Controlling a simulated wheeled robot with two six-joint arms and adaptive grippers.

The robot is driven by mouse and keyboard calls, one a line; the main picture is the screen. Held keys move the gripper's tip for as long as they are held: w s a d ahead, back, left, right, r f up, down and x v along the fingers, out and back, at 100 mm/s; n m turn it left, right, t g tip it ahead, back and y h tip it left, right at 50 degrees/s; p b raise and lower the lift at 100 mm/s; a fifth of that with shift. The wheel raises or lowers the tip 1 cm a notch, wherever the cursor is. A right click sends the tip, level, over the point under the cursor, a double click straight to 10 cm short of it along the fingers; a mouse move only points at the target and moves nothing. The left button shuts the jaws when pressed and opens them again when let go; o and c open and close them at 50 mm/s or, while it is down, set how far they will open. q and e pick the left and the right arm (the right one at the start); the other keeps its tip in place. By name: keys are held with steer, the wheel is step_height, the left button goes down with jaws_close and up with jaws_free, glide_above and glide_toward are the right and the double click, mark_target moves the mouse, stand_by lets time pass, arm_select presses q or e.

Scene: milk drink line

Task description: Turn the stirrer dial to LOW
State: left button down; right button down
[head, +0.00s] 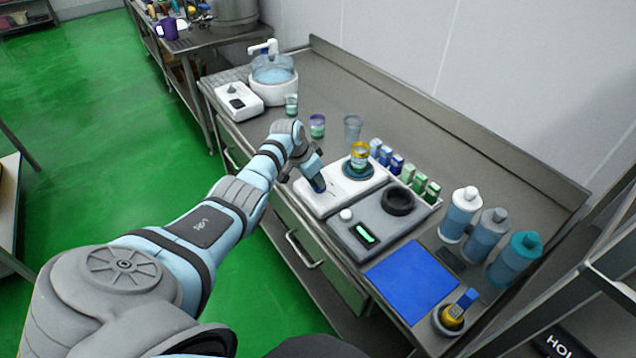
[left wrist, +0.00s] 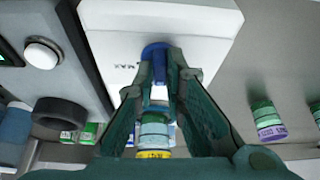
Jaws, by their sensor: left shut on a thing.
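The stirrer (head: 340,190) is a white box with a dark round plate on top, and a yellow-topped cup (head: 359,155) stands on that plate. My left gripper (head: 314,178) reaches down to the stirrer's front end. In the left wrist view its fingers (left wrist: 160,72) are shut on the blue dial (left wrist: 155,52), which stands up from the white face (left wrist: 190,18). The letters "MAX" show beside the dial, upside down. The LOW mark cannot be made out, and the dial's exact setting cannot be told. My right gripper is not in view.
A grey device (head: 372,228) with a green display and white knob adjoins the stirrer. Small blue and green cartons (head: 397,164) stand behind. Several bottles (head: 487,233) and a blue mat (head: 412,278) are at right. Cups (head: 317,126) stand farther back left.

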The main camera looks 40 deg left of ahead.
arm_select(q)
steer(key=shift+s+f+m, duration=0.15)
steer(key=shift+f+m, duration=0.05)
steer(key=shift+m, duration=0.3)
steer(key=c, duration=1.7)
jaws_free()
steer(key=shift+d, duration=0.1)
steer(key=shift+o, duration=0.2)
steer(key=shift+a+r, duration=0.15)
steer(key=shift+a, duration=0.05)
steer(key=v, duration=1.1)
steer(key=shift+r, duration=0.35)
steer(key=shift+a, duration=0.1)
